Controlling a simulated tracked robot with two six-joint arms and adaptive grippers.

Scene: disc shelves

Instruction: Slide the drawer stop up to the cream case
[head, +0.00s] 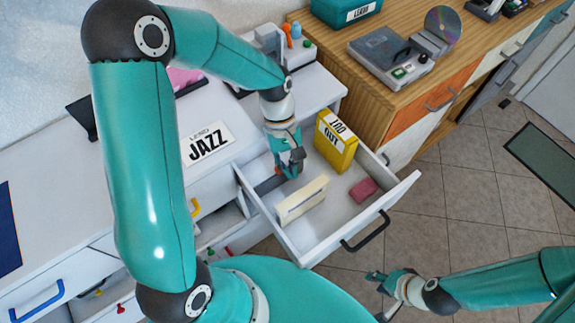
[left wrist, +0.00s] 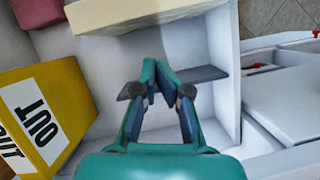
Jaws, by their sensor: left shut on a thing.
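The cream case (head: 302,199) stands in the open white drawer; it also shows at the top of the left wrist view (left wrist: 140,14). The drawer stop, a dark grey plate (head: 268,186), is in the drawer between the case and the drawer's back; it also shows in the left wrist view (left wrist: 205,74). My left gripper (head: 291,167) reaches down into the drawer and is shut on the stop. Its fingers (left wrist: 158,88) hide the stop's middle. A strip of bare drawer floor separates stop and case. My right gripper (head: 374,297) is open and empty, outside the drawer.
A yellow box marked OUT (head: 337,141) stands in the drawer beside the stop. A dark pink block (head: 364,189) lies near the drawer front (head: 345,225). A wooden cabinet (head: 375,100) stands at the right. A JAZZ label (head: 207,144) is on the white counter.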

